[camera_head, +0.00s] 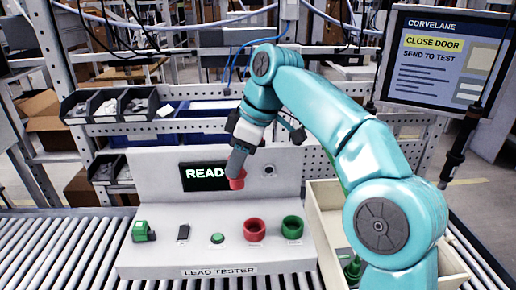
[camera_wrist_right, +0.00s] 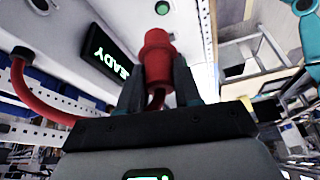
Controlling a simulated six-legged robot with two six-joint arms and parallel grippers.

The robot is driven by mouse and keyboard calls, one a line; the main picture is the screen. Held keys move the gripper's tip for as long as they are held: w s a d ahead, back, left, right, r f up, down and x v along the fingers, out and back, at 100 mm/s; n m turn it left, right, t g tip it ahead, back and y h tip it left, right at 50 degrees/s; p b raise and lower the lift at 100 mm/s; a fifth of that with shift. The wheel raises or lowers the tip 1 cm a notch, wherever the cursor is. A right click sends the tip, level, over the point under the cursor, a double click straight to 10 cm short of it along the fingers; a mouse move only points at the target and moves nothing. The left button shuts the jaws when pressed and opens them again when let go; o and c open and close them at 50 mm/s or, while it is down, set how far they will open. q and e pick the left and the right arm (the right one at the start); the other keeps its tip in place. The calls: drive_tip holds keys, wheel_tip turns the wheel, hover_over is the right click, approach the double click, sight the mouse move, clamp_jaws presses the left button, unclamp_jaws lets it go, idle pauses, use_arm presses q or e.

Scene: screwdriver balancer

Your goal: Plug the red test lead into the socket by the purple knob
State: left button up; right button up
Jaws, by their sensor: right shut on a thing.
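My right gripper (camera_head: 237,168) is shut on the red plug of the test lead (camera_head: 237,182), in front of the panel of the white lead tester (camera_head: 150,258). In the right wrist view the red plug (camera_wrist_right: 157,45) sits between the two dark fingers, and its red cable (camera_wrist_right: 38,107) loops off to the left. A small round fitting (camera_head: 269,170) is on the panel just right of the plug; I cannot tell its kind. No purple knob is distinguishable in either view. The gripper hides part of the panel. My left gripper is not in view.
The tester's display (camera_head: 205,176) reads "READ", its end covered. A red ring (camera_head: 254,229), a green ring (camera_head: 292,227), a green button (camera_head: 217,239), a black switch (camera_head: 183,232) and a green item (camera_head: 141,231) are on the lower ledge. A cream bin (camera_head: 325,235) stands right.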

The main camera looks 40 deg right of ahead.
use_arm(q)
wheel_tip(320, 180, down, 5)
drive_tip(key=b, duration=0.4)
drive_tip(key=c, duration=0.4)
use_arm(e)
drive_tip(key=s+a+f+m+h, duration=0.1)
drive_tip(key=a+f+m, duration=0.3)
drive_tip(key=a+f, duration=0.6)
drive_tip(key=s+a+f+m+t+h, duration=0.1)
drive_tip(key=a+f+m, duration=0.3)
drive_tip(key=a+f, duration=0.6)
wheel_tip(320, 180, down, 5)
drive_tip(key=shift+s+r+m+h, duration=0.15)
drive_tip(key=shift+s+m+h, duration=0.1)
drive_tip(key=shift+m+h, duration=0.25)
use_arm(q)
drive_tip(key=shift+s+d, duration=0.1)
use_arm(e)
drive_tip(key=shift+t, duration=0.3)
